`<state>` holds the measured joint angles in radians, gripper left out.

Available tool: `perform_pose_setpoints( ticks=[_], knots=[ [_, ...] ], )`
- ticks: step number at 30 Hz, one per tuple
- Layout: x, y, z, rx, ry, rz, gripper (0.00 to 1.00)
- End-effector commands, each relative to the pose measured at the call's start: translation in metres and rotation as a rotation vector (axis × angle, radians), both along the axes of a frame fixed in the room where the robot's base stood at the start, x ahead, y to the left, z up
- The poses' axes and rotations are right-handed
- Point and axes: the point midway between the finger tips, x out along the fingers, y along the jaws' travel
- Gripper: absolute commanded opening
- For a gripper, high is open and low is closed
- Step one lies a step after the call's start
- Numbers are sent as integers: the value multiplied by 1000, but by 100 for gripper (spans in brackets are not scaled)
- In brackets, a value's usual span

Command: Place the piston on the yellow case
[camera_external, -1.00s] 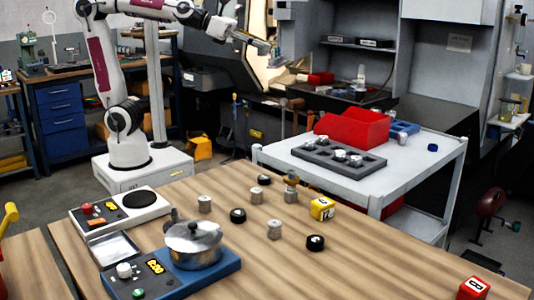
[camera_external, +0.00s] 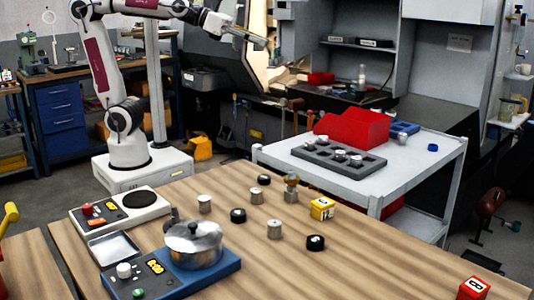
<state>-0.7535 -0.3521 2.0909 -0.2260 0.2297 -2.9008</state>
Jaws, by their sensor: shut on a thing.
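My gripper (camera_external: 259,42) is at the end of my raised arm, in front of the open machine and high above the table. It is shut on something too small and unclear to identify. A yellow block-like case (camera_external: 322,208) with a white label sits on the wooden table, right of the middle. Silver piston-like cylinders stand on the table: one at the left (camera_external: 205,204), one in front (camera_external: 274,229), and one beside the yellow case (camera_external: 291,195) with a brass-coloured piece above it. The top of the yellow case looks bare.
Black rings (camera_external: 316,242) lie among the cylinders. A pot (camera_external: 193,244) stands on a blue hotplate at the front left. A white cart (camera_external: 285,160) at the right carries a grey tray with round parts and a red bin (camera_external: 352,129). The front right tabletop is mostly clear.

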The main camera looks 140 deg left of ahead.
Motion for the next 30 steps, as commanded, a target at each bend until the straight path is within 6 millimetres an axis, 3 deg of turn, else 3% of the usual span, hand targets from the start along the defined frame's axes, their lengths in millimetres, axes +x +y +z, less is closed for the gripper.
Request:
perform_pose_setpoints(
  ticks=[7,14,30],
  knots=[
    [15,-5,-9,-4,-1,-24,0],
    [54,-23,-32,-11,-3,-86,0],
    [157,-108,-109,-28,-9,-275,0]
  ],
)
